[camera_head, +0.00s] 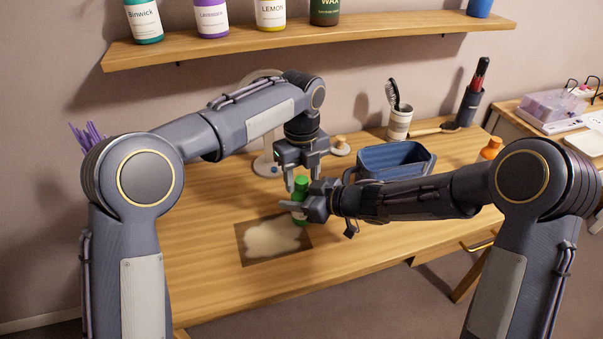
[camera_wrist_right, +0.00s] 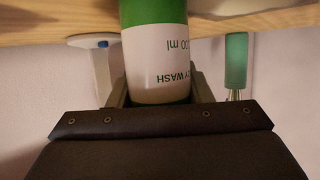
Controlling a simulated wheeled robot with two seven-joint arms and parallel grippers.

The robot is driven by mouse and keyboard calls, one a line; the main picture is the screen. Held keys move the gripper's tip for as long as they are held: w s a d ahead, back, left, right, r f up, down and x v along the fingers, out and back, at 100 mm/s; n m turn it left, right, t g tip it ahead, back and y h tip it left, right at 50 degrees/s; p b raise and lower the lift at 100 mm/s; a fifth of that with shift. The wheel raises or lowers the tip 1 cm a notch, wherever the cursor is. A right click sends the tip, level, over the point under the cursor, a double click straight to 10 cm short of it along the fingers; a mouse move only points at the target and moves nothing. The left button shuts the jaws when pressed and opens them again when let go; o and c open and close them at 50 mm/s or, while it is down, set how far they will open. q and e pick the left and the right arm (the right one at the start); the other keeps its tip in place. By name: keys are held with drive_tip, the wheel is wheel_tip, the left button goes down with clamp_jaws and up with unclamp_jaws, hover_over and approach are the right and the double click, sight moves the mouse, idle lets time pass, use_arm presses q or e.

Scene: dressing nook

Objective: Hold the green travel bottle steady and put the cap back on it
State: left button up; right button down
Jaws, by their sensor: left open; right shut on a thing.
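The green travel bottle (camera_head: 300,219) stands upright on the wooden table, just behind the mat. In the right wrist view the bottle (camera_wrist_right: 155,45) shows upside down, with a white label and a green band. My right gripper (camera_head: 303,207) is shut around its body from the right. My left gripper (camera_head: 301,178) points down from above, open, its fingers around or just above the bottle's green top (camera_head: 301,184). I cannot tell whether that green top is the cap or the bottle's shoulder. No separate cap shows.
A beige-patterned mat (camera_head: 252,257) lies in front. A blue bin (camera_head: 412,158) stands to the right, near an orange bottle (camera_head: 491,147). A shelf (camera_head: 300,37) with bottles hangs above.

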use_arm(q)
drive_tip(key=shift+r, duration=0.15)
drive_tip(key=shift+r, duration=2.15)
drive_tip(key=shift+c, duration=0.4)
